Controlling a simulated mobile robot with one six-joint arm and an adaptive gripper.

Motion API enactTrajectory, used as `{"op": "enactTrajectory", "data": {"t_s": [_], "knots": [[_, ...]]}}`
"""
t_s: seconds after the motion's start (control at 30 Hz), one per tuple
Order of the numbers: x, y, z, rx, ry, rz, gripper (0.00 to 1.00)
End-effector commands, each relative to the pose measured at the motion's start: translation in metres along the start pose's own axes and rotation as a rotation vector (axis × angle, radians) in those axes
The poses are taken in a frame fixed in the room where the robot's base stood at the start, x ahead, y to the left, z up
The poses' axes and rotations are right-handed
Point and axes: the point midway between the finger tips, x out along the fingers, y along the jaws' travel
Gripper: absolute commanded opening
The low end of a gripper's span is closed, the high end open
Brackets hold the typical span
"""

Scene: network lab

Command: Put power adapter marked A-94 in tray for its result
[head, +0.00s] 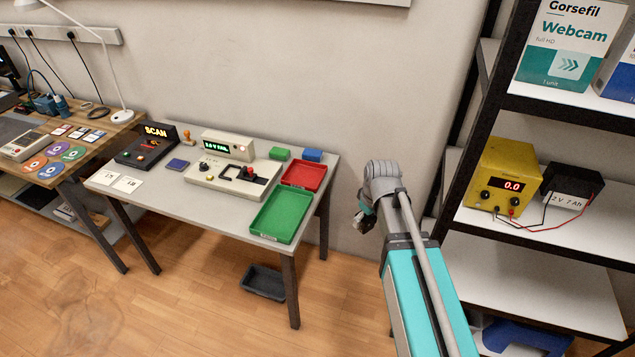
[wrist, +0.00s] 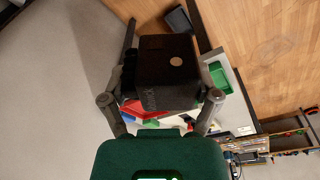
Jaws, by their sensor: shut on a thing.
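In the wrist view my gripper (wrist: 166,92) is shut on a black box-shaped power adapter (wrist: 165,82). A pale round spot shows on its face; no A-94 mark is readable. In the head view my gripper (head: 366,216) is right of the test table, mostly hidden behind my arm, and the adapter is barely seen. A red tray (head: 304,175) and a green tray (head: 280,216) lie empty at the table's right end, the green one nearer. A beige tester (head: 232,177) stands left of them; its small lit display seems to end in FAIL.
A green block (head: 280,154) and a blue block (head: 312,155) sit behind the red tray. A dark SCAN device (head: 146,145) stands at the table's left. A dark bin (head: 263,282) is on the floor below. The shelf (head: 545,237) at right holds a yellow power supply (head: 502,177).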

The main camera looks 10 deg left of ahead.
Motion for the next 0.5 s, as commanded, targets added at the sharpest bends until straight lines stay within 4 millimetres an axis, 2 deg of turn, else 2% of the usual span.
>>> {"op": "enactTrajectory", "data": {"t_s": [0.5], "knots": [[-0.0004,0.0036,0.0022,0.006,0.000,0.001,0.22]]}}
